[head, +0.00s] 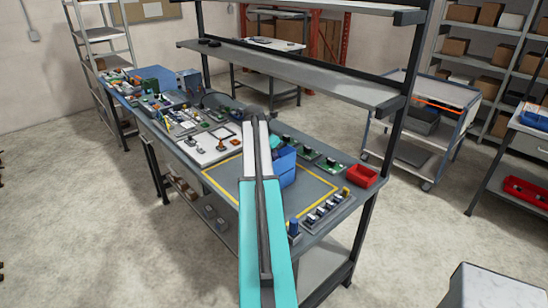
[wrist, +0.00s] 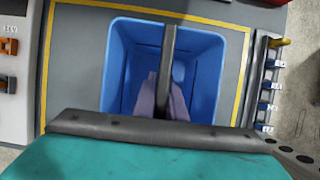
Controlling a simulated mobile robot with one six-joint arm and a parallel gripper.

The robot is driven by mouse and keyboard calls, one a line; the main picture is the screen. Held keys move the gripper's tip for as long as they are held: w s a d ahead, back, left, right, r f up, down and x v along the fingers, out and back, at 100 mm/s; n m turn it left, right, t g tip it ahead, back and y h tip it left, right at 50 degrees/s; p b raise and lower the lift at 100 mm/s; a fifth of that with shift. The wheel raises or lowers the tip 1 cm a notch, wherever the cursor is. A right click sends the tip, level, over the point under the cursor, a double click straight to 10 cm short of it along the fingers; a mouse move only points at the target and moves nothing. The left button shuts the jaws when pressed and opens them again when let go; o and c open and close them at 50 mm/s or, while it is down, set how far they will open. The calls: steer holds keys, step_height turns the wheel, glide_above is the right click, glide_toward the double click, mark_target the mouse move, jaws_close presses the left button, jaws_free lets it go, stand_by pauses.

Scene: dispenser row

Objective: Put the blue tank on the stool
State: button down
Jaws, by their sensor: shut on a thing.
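The blue tank (head: 284,168) stands on the workbench, inside a yellow-outlined area, partly hidden by my arm in the head view. In the wrist view the open-topped tank (wrist: 205,62) fills the middle, and its near side is hidden by my gripper. In the head view my arm hides most of the gripper. A pale grey flat top, which looks like the stool (head: 494,288), shows at the bottom right corner, cut off by the frame.
The workbench (head: 222,181) carries circuit boards, small parts and a red bin (head: 361,176) near its right end. A shelf (head: 300,70) runs above it. A cart (head: 420,115) stands behind. Bare floor lies between the bench and the grey top.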

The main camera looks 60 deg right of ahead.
steer(key=shift+f, duration=0.15)
steer(key=c, duration=1.8)
jaws_free()
steer(key=shift+b+v, duration=1.7)
steer(key=shift+v, duration=4.4)
steer(key=shift+o, duration=0.4)
